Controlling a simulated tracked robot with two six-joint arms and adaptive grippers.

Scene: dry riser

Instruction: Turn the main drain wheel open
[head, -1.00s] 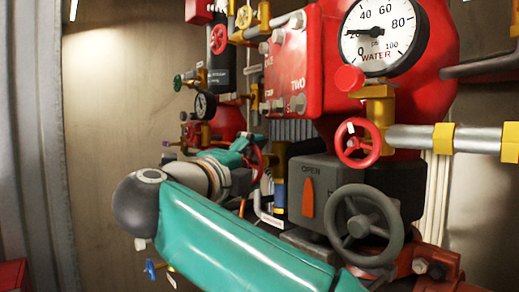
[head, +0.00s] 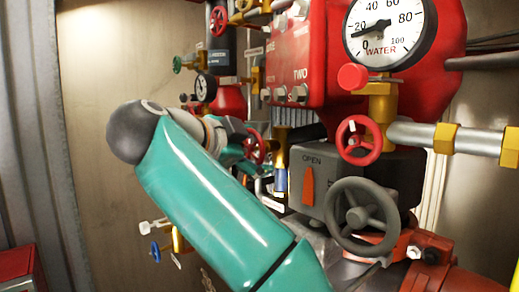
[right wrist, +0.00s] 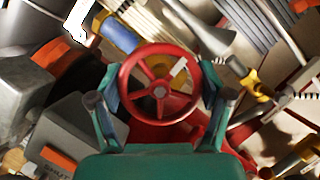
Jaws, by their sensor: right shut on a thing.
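A red handwheel with spokes and a pale tag fills the middle of the right wrist view (right wrist: 160,85). The two fingers of my right gripper (right wrist: 160,78) press on its rim from left and right, so the gripper is shut on this wheel. In the head view the same red wheel (head: 259,148) shows edge-on at the end of my right gripper (head: 246,146), partly hidden by it. No label naming this wheel is readable. My left gripper is not in view.
A grey handwheel (head: 364,216) stands in front of a grey box (head: 314,172) marked OPEN with an orange pointer. Another red wheel (head: 359,140) sits below the WATER gauge (head: 389,28), whose needle reads low. A blue-handled valve (head: 155,251) hangs lower left.

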